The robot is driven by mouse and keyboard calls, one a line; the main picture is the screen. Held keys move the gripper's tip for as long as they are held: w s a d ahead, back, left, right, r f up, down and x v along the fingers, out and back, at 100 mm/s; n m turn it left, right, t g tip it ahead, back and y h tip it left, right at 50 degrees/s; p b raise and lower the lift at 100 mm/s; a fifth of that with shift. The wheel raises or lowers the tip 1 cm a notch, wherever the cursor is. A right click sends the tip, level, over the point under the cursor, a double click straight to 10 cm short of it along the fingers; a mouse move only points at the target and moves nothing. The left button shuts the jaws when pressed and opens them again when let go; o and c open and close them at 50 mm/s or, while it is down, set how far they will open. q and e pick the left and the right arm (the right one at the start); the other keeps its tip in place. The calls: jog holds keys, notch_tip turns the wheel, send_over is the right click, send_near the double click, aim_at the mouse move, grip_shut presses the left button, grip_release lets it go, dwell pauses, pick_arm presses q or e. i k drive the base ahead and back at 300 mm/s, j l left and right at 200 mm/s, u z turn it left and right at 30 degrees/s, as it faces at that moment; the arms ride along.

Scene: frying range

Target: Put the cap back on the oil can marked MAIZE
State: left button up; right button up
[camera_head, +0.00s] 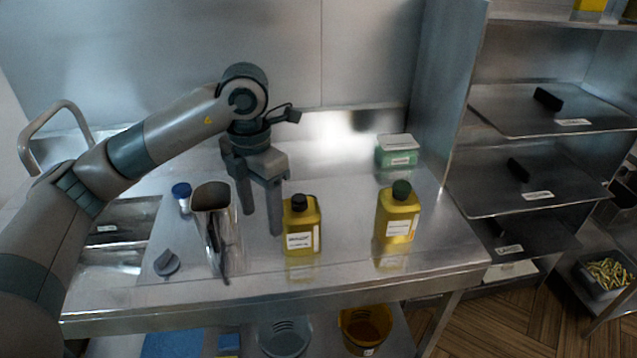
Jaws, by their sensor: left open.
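Two yellow oil cans stand upright on the steel table. The nearer-left can (301,226) has a black top, and the right can (397,216) has a dark green top. Both have white labels whose print is too small for me to read, so I cannot tell which is marked MAIZE. A grey, round, knob-like piece (167,263) lies at the table's left front; I cannot tell whether it is the cap. My left gripper (260,221) points down, open and empty, between the tall metal container and the left can. My right gripper is out of view.
The tall metal container (214,225) stands left of my gripper, with a blue-lidded jar (182,196) behind it. A green box (397,153) sits at the back right. Shelves with trays (512,178) rise at the right. The table (350,240) is clear between the cans.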

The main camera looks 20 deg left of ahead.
aim_at(301, 234)
jog(key=i, duration=0.95)
